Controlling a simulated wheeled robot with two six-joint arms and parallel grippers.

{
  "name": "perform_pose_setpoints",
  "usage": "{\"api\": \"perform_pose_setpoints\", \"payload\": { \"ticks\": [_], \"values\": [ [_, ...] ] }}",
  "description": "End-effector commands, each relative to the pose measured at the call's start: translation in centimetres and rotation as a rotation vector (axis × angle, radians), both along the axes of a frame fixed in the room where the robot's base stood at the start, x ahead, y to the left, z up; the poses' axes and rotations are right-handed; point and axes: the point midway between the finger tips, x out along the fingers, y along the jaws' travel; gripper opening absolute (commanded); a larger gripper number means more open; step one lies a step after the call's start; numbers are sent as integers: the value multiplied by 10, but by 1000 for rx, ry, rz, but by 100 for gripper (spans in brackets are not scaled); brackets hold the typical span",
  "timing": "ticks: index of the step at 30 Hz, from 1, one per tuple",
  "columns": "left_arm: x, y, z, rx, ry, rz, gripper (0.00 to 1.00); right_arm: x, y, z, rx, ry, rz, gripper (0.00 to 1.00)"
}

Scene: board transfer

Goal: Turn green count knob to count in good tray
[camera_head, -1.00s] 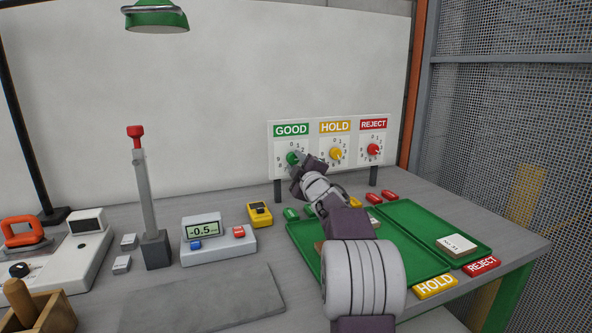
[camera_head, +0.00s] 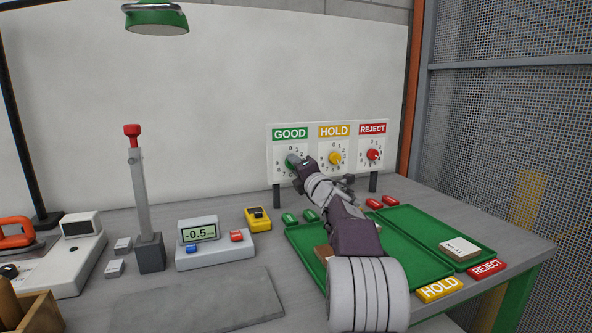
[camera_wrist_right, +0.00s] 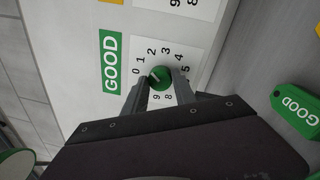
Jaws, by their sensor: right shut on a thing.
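The green count knob (camera_wrist_right: 160,77) sits on the dial under the GOOD sign (camera_head: 290,134), on a white panel. My right gripper (camera_wrist_right: 162,90) is shut on the knob, one finger at each side. In the head view the gripper (camera_head: 298,170) covers part of the knob (camera_head: 291,160). The knob's pale mark points roughly toward the 0 side; the exact number is unclear. A green tray (camera_head: 297,232) lies in front, partly hidden by my right arm, with a brown piece (camera_head: 323,254) in it. My left gripper is out of view.
The yellow HOLD knob (camera_head: 335,158) and red REJECT knob (camera_head: 373,154) are close by on the right. Green tags (camera_head: 290,218) and red tags (camera_head: 374,203) lie below the panel. A white-topped block (camera_head: 459,247) lies in the right tray. A meter (camera_head: 200,233) stands left.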

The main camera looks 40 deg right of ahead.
Motion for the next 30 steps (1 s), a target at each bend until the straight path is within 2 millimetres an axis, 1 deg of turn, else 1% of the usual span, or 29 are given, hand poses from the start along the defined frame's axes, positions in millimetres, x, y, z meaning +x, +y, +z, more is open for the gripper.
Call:
{"api": "perform_pose_setpoints", "payload": {
  "ticks": [6,12,27,28,29,30],
  "values": [
    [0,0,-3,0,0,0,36,0,0,-1,-99,33,0,0],
    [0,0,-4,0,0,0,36,0,0,-1,-146,48,0,0],
    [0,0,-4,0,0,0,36,0,0,-1,-161,53,0,0],
    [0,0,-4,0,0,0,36,0,0,-1,-161,53,0,35],
    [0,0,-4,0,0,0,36,0,0,-1,-161,53,0,44],
    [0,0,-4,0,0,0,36,0,0,-1,-161,53,0,54]
  ]
}}
